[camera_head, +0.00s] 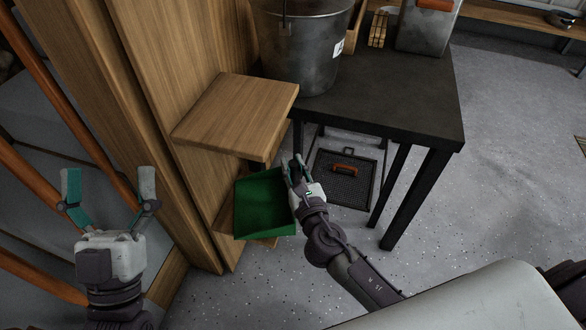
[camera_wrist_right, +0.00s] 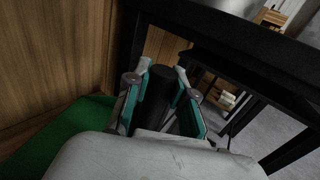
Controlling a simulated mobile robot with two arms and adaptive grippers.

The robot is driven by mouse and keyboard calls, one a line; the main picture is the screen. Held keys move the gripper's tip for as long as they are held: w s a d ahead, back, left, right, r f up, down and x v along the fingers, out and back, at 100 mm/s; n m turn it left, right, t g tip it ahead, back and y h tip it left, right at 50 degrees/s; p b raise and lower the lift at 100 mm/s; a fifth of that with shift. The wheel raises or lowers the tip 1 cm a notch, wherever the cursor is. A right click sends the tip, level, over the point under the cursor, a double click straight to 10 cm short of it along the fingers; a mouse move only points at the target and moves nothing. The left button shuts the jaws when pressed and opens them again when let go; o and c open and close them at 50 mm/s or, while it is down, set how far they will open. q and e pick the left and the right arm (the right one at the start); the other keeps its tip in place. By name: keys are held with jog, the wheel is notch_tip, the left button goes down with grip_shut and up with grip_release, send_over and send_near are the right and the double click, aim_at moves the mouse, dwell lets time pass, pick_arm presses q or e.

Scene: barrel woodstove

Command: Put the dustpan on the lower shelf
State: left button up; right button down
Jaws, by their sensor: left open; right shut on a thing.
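The green dustpan (camera_head: 262,208) is in the middle of the head view, over the lower wooden shelf (camera_head: 226,219) and below the upper shelf. It hides most of the lower shelf; I cannot tell whether it touches it. My right gripper (camera_head: 293,170) is shut on the dustpan's black handle, which stands between the fingers in the wrist view (camera_wrist_right: 165,95). A green part of the pan (camera_wrist_right: 62,138) shows at the left there. My left gripper (camera_head: 109,188) is open and empty at the left, beside the wooden panel.
The upper shelf (camera_head: 236,112) sits just above the dustpan. A black table (camera_head: 410,95) with a metal bucket (camera_head: 306,45) stands to the right, its legs close to my right arm. A mesh panel with an orange handle (camera_head: 343,178) is under it. Floor at the right is clear.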

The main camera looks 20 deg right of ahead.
pick_arm(q)
jog(key=shift+s+r, duration=0.2)
jog(key=shift+s, duration=0.1)
pick_arm(e)
jog(key=shift+f, duration=0.1)
jog(key=c, duration=1)
grip_release()
pick_arm(q)
jog(key=shift+s+r+h, duration=0.1)
jog(key=shift+r+h, duration=0.1)
jog(key=shift+h, duration=0.1)
